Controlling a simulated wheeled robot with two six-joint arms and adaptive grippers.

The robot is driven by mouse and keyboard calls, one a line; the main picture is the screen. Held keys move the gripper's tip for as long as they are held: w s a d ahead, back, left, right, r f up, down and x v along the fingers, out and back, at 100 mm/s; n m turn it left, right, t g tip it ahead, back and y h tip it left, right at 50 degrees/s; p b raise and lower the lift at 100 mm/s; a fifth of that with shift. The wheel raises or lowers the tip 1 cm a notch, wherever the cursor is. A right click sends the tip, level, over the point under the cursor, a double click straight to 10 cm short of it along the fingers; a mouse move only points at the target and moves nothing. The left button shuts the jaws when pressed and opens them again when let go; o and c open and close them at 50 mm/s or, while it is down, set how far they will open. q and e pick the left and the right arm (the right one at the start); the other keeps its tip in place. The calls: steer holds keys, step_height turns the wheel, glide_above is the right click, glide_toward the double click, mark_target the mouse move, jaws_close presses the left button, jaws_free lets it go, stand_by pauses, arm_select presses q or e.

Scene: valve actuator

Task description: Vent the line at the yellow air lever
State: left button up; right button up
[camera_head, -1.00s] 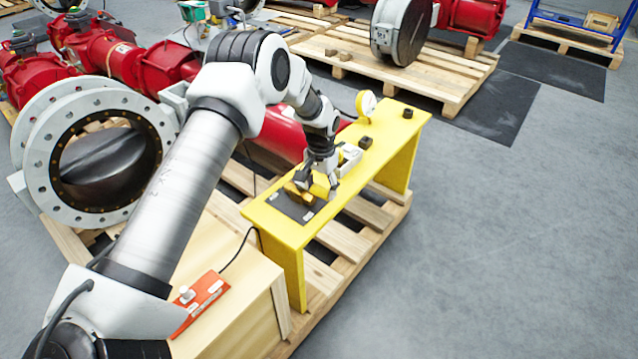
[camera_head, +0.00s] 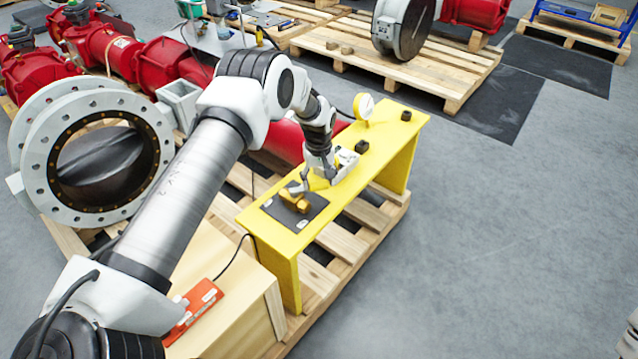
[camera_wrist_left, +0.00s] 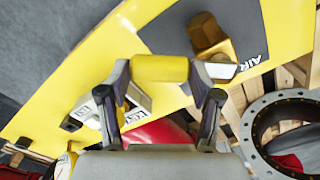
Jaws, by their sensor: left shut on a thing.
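The yellow air lever (camera_wrist_left: 161,68) lies between the fingertips of my left gripper (camera_wrist_left: 162,76) in the left wrist view, and the gripper is shut on it. The lever belongs to a brass valve (camera_wrist_left: 208,36) on a dark plate lettered "AIR" (camera_wrist_left: 245,35). In the head view, my left gripper (camera_head: 316,183) is at the yellow bench (camera_head: 280,238), beside the brass valve (camera_head: 294,201) on its dark plate. The fingers partly hide the lever there.
A pressure gauge (camera_head: 363,107) and a small black block (camera_head: 361,146) stand farther along the bench. A red control box (camera_head: 194,309) sits on a wooden crate at the front. A large flanged valve (camera_head: 95,165) stands at the left. The floor right of the bench is clear.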

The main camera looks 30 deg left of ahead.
arm_select(q)
steer(key=n, duration=0.1)
steer(key=a+n, duration=0.1)
steer(key=n, duration=0.1)
steer(key=shift+w+a+f+n, duration=0.35)
steer(key=shift+w+n, duration=0.05)
steer(key=shift+w+a+n+b, duration=0.2)
steer(key=shift+a+n, duration=0.35)
steer(key=shift+n, duration=0.45)
steer(key=shift+w+a+n+b, duration=0.15)
steer(key=shift+a+n, duration=0.35)
steer(key=shift+n, duration=0.5)
steer(key=o, duration=1.7)
steer(key=shift+w, duration=0.2)
steer(key=shift+a, duration=0.1)
step_height(320, 180, up, 12)
